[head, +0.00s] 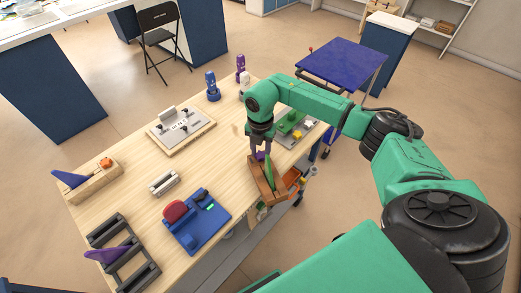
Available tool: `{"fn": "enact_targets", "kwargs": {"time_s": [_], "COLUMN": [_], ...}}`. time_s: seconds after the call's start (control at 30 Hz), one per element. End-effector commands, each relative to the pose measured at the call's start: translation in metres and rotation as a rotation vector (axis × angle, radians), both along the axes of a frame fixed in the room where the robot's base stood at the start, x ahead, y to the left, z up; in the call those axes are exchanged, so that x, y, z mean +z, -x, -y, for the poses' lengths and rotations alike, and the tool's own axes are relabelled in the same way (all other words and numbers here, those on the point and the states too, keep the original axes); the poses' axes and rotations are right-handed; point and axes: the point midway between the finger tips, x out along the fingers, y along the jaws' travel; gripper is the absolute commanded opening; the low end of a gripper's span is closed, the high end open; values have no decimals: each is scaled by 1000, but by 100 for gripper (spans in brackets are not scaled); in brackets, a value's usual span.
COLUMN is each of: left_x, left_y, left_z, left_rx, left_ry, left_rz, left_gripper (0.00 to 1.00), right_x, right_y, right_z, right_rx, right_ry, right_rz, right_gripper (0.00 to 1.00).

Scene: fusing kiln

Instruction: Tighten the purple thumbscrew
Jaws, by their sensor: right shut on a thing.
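The purple thumbscrew (260,156) shows as a small purple patch at the upper end of a brown wooden holder (258,184) near the table's right edge. A green upright piece (269,172) stands in this holder. My right gripper (261,152) points down from above and is shut on the purple thumbscrew; its fingers hide most of it. How far the screw is turned cannot be seen. My left gripper is not in view.
The wooden table (228,150) also bears a grey panel on a board (180,128), a blue fixture with a red part (203,222), a dark rack with a purple piece (122,255) and a wooden block with an orange knob (92,183). Small bottles (212,88) stand at the back.

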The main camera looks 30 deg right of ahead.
Motion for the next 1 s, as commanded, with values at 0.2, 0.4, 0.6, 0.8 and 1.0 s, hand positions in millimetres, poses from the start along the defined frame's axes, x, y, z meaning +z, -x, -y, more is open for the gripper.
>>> {"fn": "enact_targets", "kwargs": {"time_s": [0.2,0.4,0.6,0.8,1.0], "left_x": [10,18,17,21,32], "left_y": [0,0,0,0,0], "left_z": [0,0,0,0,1], "left_rx": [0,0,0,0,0], "left_ry": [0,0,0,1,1], "left_rz": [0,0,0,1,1], "left_gripper": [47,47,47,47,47], "right_x": [4,3,1,2,3], "right_y": [0,0,0,0,1], "right_z": [0,0,0,0,0], "right_rx": [-176,-411,-451,-489,-706], "right_ry": [-1,-2,-1,-1,0], "right_rz": [-1,1,1,0,-1], "right_gripper": [0,0,0,0,0]}}
